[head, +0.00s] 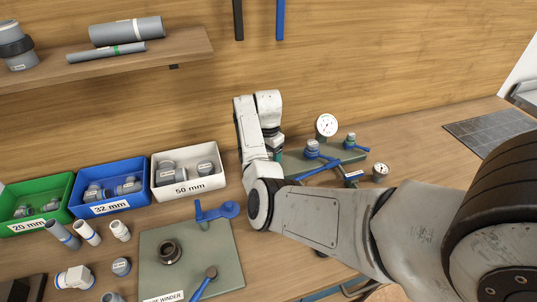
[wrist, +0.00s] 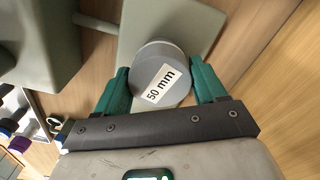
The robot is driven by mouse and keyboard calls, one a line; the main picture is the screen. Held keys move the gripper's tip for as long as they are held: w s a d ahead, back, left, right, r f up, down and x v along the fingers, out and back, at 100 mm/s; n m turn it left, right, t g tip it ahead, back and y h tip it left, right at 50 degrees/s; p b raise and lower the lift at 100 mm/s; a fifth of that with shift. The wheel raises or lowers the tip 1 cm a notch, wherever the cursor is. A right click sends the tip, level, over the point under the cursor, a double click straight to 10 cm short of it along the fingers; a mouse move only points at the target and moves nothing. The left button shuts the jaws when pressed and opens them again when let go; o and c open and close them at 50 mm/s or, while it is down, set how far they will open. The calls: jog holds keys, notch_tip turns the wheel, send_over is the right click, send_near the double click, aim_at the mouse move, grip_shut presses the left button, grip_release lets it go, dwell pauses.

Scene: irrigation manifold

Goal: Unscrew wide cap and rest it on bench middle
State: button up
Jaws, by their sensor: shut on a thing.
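The wide cap (wrist: 160,72) is a round grey cap labelled "50 mm". In the wrist view it sits between the two green fingers of my gripper (wrist: 160,80), which is shut on it. A grey-green panel (wrist: 195,28) lies beyond the cap. I cannot tell whether the cap is still seated or free of its thread. In the head view my gripper (head: 274,153) points down at the left end of the grey-green manifold board (head: 300,168), and my arm hides the cap. The wooden bench (head: 425,150) runs below and around the board.
Green (head: 62,187), blue (head: 143,166) and white (head: 220,183) bins of fittings stand left. A plate (head: 220,258) with a fitting is in front. Bare bench shows at right.

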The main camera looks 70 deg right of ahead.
jog(key=n, duration=0.3)
jog(key=shift+n, duration=0.3)
jog(key=shift+n, duration=0.5)
jog(key=n, duration=0.3)
jog(key=shift+n, duration=0.3)
jog(key=n, duration=0.2)
jog(key=shift+n, duration=0.3)
jog(key=shift+a+n, duration=0.1)
jog(key=shift+n, duration=0.9)
